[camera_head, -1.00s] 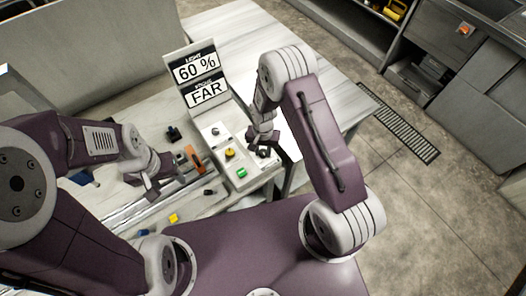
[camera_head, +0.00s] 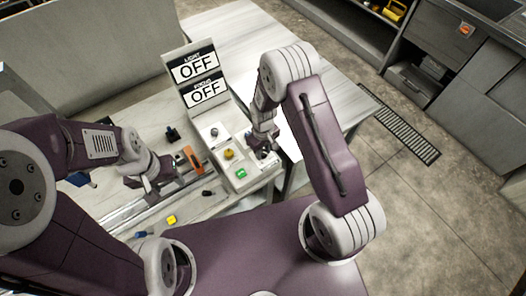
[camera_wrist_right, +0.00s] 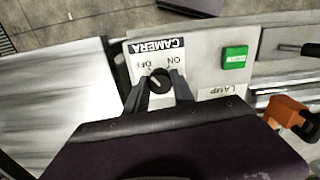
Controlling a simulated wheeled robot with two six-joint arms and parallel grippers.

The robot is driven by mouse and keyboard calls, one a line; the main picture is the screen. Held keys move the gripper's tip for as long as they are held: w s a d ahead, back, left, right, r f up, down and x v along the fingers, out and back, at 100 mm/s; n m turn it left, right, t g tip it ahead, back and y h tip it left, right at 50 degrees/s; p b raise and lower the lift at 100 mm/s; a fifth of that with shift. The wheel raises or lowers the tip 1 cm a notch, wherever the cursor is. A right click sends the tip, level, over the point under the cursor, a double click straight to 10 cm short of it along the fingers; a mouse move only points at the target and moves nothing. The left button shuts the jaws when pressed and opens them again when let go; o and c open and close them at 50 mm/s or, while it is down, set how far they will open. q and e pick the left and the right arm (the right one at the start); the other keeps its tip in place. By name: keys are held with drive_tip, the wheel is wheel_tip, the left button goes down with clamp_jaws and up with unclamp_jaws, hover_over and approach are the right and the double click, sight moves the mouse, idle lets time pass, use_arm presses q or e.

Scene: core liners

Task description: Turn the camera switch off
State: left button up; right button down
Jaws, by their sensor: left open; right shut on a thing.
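The camera switch (camera_wrist_right: 160,79) is a round black knob on a white plate marked CAMERA, ON and OFF, seen upside down in the right wrist view. My right gripper (camera_wrist_right: 161,90) is shut on the knob, with one finger on each side. The knob's pointer is too small to read surely. In the head view my right gripper (camera_head: 264,150) is over the right side of the control box (camera_head: 250,185) and largely hides the switch. The display board (camera_head: 203,78) shows OFF on both its lines. My left gripper (camera_head: 150,180) is open and empty, left of the box.
A green button (camera_head: 241,174), a yellow knob (camera_head: 228,154) and a grey knob (camera_head: 214,132) are on the box. An orange-handled tool (camera_head: 193,158) and metal rails (camera_head: 138,208) lie to its left. The white table (camera_head: 240,40) behind is clear.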

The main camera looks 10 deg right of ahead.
sight(263, 152)
drive_tip(key=shift+w+r+n, duration=0.1)
drive_tip(key=shift+w+n, duration=0.05)
drive_tip(key=shift+n, duration=0.75)
drive_tip(key=c, duration=1.1)
unclamp_jaws()
drive_tip(key=shift+o, duration=0.2)
wheel_tip(263, 152, up, 9)
drive_tip(key=shift+b, duration=0.7)
